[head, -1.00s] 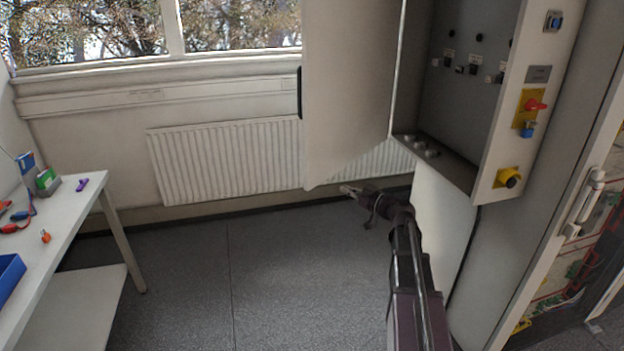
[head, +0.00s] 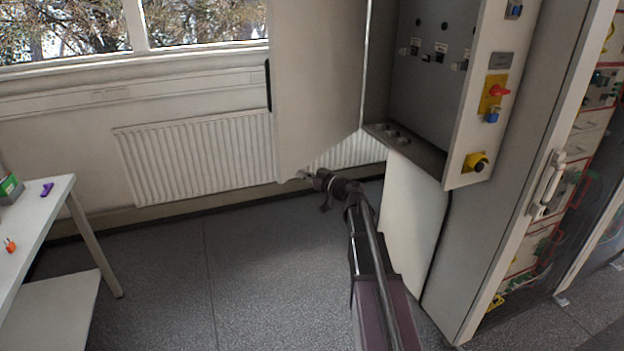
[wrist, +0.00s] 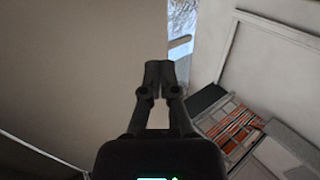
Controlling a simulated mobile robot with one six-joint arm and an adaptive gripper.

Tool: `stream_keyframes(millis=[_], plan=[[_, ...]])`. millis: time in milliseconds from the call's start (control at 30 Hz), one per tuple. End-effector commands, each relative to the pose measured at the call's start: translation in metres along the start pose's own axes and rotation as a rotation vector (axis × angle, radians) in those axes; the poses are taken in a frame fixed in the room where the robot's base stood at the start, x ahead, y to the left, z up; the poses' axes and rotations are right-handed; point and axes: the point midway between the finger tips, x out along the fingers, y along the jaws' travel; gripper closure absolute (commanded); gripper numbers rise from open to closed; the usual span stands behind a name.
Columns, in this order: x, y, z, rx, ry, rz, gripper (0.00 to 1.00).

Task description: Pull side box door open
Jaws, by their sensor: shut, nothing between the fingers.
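The side box door (head: 318,75) stands swung open on the left of the side box (head: 432,75), its panel facing me, with a dark handle (head: 268,85) on its far left edge. The box interior shows connectors and switches. My gripper (head: 300,175) is at the door's lower edge near its bottom left corner, shut and empty. In the wrist view the closed fingers (wrist: 159,72) lie in front of the large plain door panel (wrist: 75,70), near its edge. I cannot tell whether they touch it.
A radiator (head: 195,160) runs along the wall under the window. A white table (head: 45,215) stands at the left. The tall cabinet (head: 510,180) with a glazed, handled front is at the right. The grey floor (head: 240,290) between is clear.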

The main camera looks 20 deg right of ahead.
Motion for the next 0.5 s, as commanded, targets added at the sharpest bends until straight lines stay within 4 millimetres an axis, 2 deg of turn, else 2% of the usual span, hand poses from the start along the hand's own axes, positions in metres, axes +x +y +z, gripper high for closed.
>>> stream_keyframes(millis=[100,300,500], plan=[[0.021,0.001,0.000,0.000,0.000,-0.002,1.00],[0.050,0.001,0.000,0.000,0.000,-0.002,1.00],[0.069,0.000,0.000,0.000,0.000,-0.002,1.00]])
